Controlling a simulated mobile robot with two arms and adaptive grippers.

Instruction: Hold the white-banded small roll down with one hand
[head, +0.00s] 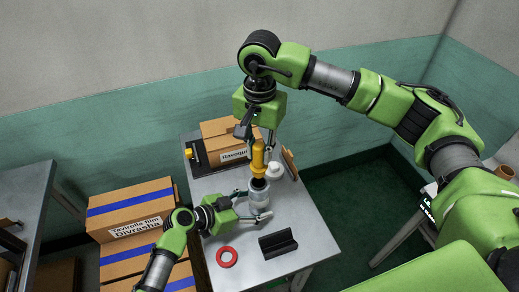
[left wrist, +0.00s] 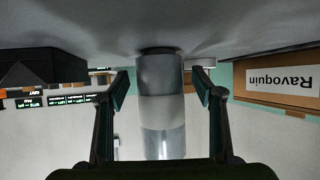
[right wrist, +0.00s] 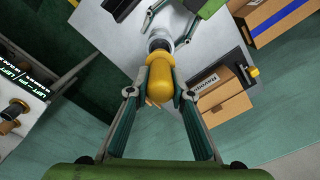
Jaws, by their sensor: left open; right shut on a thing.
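The white-banded small roll (head: 258,198) stands upright on the grey table. It is grey with a pale band (left wrist: 161,110) around its middle in the left wrist view. My left gripper (head: 250,206) is open with one finger on each side of the roll; the left wrist view shows gaps between the fingers (left wrist: 161,85) and the roll. My right gripper (right wrist: 161,85) is shut on a yellow-handled tool (head: 257,158), held upright directly above the roll. The tool's lower end meets the roll's top; whether it is inserted I cannot tell.
On the table (head: 310,222) lie a red ring (head: 227,256) and a black grooved block (head: 278,243). A white spool-like piece (head: 276,170) stands right of the tool. Cardboard boxes (head: 234,154) sit at the back. Striped boxes (head: 130,205) are stacked left of the table.

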